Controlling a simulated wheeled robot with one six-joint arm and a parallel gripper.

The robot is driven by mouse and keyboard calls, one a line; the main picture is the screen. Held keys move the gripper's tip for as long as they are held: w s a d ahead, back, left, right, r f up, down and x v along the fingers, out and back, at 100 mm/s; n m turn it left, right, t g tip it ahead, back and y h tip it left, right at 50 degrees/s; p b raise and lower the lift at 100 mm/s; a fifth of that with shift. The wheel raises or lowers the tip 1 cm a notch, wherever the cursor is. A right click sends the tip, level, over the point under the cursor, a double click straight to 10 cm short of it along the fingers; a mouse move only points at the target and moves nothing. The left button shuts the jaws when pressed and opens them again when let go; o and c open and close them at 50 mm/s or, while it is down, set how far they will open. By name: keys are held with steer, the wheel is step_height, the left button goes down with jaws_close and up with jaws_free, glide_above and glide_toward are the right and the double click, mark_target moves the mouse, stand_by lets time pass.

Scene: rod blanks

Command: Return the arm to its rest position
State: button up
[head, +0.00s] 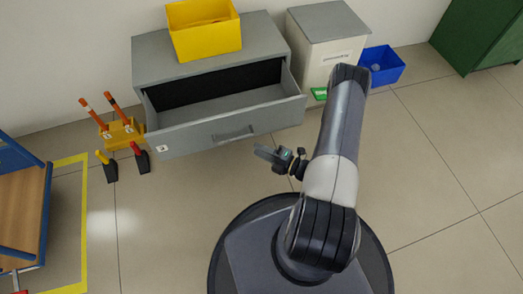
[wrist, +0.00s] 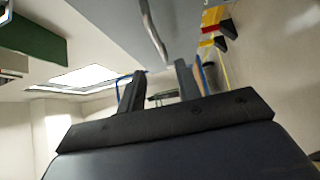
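My arm stands on my round base and reaches up and forward in the head view, with its elbow near the white box. My gripper (head: 268,154) hangs to the left of the arm, in front of the open drawer (head: 232,131) and apart from it. In the wrist view my gripper (wrist: 159,88) has its two dark fingers spread, with nothing held between them. The drawer's handle (wrist: 153,30) shows beyond the fingers. The inside of the drawer that I can see looks empty.
A grey cabinet (head: 150,64) holds the drawer, with a yellow bin (head: 207,41) on top. Orange rods stand in a yellow holder (head: 122,133) at left. A white box (head: 316,61), a blue bin (head: 385,73) and a green cabinet (head: 478,38) stand right. Floor at right is clear.

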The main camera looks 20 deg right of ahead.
mark_target(234, 139)
stand_by(0.4)
steer(key=b+x, duration=0.2)
steer(key=x, duration=0.8)
steer(key=shift+w+a+b, duration=0.3)
steer(key=shift+w, duration=0.2)
steer(key=shift+r, duration=0.1)
